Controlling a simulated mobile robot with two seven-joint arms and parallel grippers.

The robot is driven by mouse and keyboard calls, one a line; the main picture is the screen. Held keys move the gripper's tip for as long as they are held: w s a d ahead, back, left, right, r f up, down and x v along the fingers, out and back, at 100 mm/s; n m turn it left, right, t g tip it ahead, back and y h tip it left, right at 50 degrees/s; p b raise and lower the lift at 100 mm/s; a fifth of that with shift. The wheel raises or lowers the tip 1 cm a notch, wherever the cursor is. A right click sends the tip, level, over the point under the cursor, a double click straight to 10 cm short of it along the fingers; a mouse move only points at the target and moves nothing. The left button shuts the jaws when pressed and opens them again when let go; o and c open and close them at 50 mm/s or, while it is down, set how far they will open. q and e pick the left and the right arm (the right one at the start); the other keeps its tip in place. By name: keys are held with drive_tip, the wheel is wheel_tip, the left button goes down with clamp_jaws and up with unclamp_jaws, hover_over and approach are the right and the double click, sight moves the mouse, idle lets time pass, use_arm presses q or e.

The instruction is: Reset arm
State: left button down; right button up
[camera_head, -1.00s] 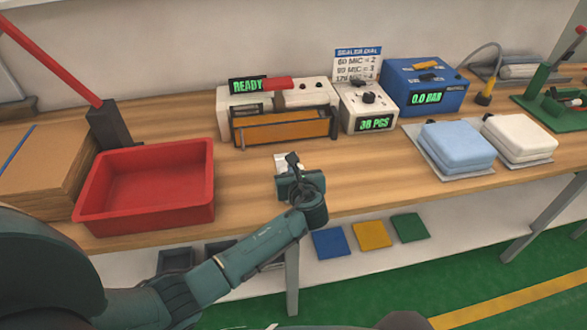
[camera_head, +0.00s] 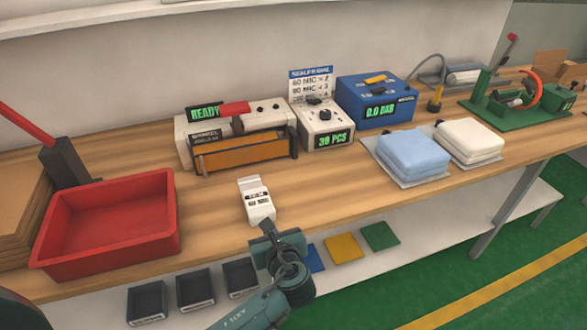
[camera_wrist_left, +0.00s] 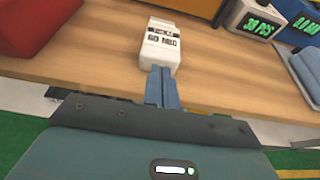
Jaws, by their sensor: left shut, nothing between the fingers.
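My left gripper (camera_head: 268,237) is at the table's front edge, just in front of a small white labelled device (camera_head: 257,200). In the left wrist view its fingers (camera_wrist_left: 162,88) are together with nothing between them, and the white device (camera_wrist_left: 160,45) lies just beyond the tips. I cannot tell whether the tips touch it. The device lies on the wooden table (camera_head: 330,190). My right gripper is not in view.
A red tray (camera_head: 108,225) stands at the left. Behind are a sealer reading READY (camera_head: 240,137), a counter box (camera_head: 325,125) and a blue vacuum box (camera_head: 375,100). Blue (camera_head: 412,152) and white (camera_head: 470,140) folded mattresses lie at the right. The tabletop right of the device is clear.

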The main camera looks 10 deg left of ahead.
use_arm(q)
drive_tip(key=s+a+f+n+g+h, duration=0.2)
drive_tip(key=s+n+g, duration=0.1)
drive_tip(key=s+n, duration=0.35)
drive_tip(key=s+a+f+n+g+h, duration=0.1)
drive_tip(key=s+a+f+n+g, duration=0.1)
drive_tip(key=s+n, duration=0.4)
drive_tip(key=s+a+r+n+g+h, duration=0.1)
drive_tip(key=s+r+n+g+h, duration=0.3)
drive_tip(key=s+n, duration=1)
drive_tip(key=w+d+f+t+h, duration=0.3)
drive_tip(key=w+d+f+t, duration=0.2)
drive_tip(key=w+f+t, duration=0.2)
wheel_tip(320, 180, down, 2)
drive_tip(key=shift+d+f+n, duration=0.25)
drive_tip(key=shift+n, duration=0.1)
